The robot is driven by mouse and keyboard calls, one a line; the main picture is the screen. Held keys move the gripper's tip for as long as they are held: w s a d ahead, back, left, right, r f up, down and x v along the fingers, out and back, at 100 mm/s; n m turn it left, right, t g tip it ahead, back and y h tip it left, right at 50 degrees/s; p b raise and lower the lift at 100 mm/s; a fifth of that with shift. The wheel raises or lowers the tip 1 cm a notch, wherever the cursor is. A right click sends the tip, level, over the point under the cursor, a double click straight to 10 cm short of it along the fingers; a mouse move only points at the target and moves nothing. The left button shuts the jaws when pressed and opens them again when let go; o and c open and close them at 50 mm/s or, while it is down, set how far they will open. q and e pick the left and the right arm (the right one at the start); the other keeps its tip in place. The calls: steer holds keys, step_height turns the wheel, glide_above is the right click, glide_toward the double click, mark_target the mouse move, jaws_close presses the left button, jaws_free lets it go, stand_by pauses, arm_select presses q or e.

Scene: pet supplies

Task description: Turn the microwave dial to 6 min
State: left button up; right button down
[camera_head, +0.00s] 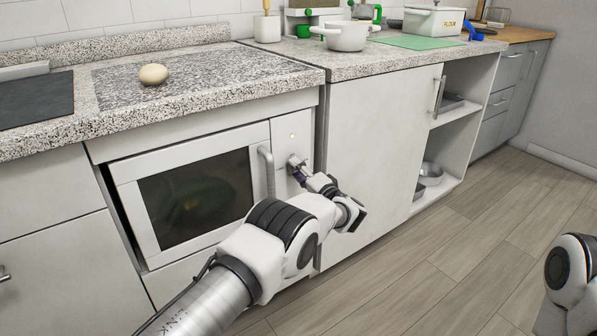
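The white microwave (137,213) is built in under the counter, with its dark-windowed door shut. A vertical handle (268,172) stands at the door's right side.
The speckled counter (60,128) overhangs the microwave and holds an egg-like object (153,74). A white cabinet door (378,150) stands right of the panel, and open shelves (458,130) lie beyond it. The wooden floor (470,250) is clear.

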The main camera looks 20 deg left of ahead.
arm_select(q)
steer(key=shift+o, duration=0.3)
steer(key=v, duration=0.7)
steer(key=shift+d, duration=0.15)
steer(key=shift+s+d+f, duration=0.1)
steer(key=shift+s, duration=0.1)
